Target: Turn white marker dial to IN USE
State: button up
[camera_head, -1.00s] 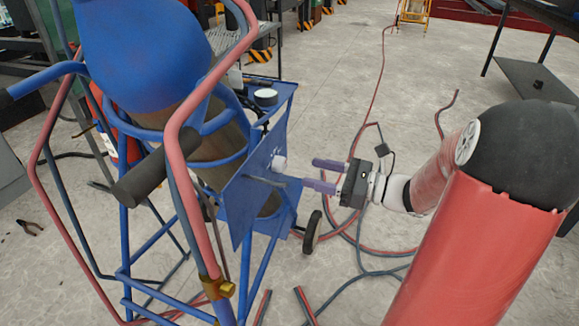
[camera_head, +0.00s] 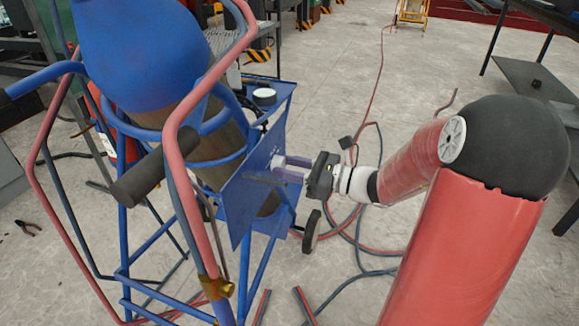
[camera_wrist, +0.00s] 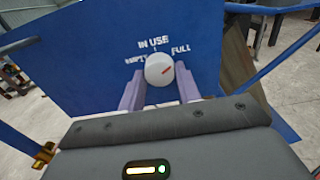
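The white marker dial (camera_wrist: 159,70) sits on a blue plate (camera_wrist: 90,65) of the cylinder cart. In the wrist view the plate reads "IN USE" above the dial, "FULL" to the right and a partly covered "EMPTY" to the left. In the head view my gripper (camera_head: 279,167) is at the plate, and the dial is mostly hidden by the fingers.
The blue cart (camera_head: 122,220) holds a blue-topped gas cylinder (camera_head: 140,55). Red and dark hoses (camera_head: 365,235) lie on the floor.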

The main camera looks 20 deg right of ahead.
jog(key=c, duration=0.3)
jog(key=shift+c, duration=0.2)
jog(key=n+b, duration=1.1)
jog(key=shift+f+n, duration=0.1)
jog(key=shift+n, duration=0.2)
jog(key=shift+b, duration=0.35)
jog(key=o, duration=1)
